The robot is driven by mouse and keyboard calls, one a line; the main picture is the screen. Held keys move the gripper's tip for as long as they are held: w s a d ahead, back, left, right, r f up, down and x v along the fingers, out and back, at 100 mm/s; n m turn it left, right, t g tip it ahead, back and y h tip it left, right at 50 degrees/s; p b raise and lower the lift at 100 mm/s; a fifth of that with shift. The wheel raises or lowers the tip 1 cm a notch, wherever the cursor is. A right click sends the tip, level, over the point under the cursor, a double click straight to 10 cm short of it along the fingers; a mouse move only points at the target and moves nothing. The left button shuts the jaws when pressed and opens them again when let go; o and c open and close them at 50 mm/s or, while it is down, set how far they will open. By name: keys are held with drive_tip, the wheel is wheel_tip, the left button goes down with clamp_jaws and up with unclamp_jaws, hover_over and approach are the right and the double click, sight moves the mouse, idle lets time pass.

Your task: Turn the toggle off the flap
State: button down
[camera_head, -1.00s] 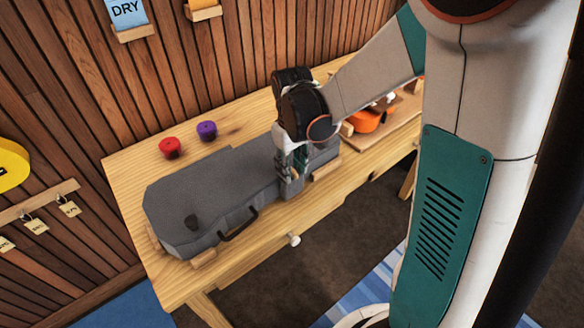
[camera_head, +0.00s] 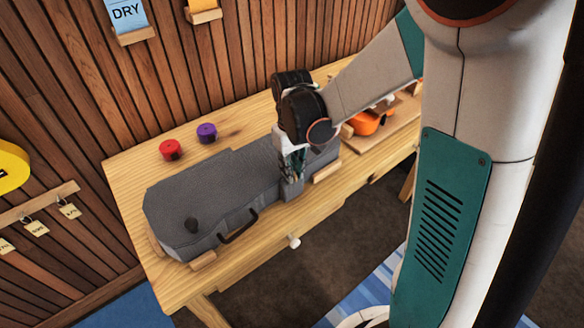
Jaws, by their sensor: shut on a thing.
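A grey ukulele case (camera_head: 215,190) lies shut on the wooden workbench, with a dark handle (camera_head: 238,228) on its front side. A grey flap-like part (camera_head: 291,191) hangs at the case's front edge, right under my gripper. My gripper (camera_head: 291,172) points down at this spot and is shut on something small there. I take it to be the toggle, but the fingers hide it, so its angle cannot be told.
A red roll (camera_head: 170,150) and a purple roll (camera_head: 207,132) stand behind the case. An orange ukulele (camera_head: 368,122) lies to the right, on the bench. Wooden blocks (camera_head: 203,260) border the case. The bench's front left (camera_head: 160,285) is clear.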

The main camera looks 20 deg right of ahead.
drive_tip(key=m, duration=0.8)
drive_tip(key=shift+m, duration=0.4)
drive_tip(key=m, duration=0.3)
drive_tip(key=shift+m+p, duration=0.3)
drive_tip(key=shift+m, duration=2)
drive_tip(key=c, duration=1.6)
unclamp_jaws()
drive_tip(key=shift+o, duration=0.2)
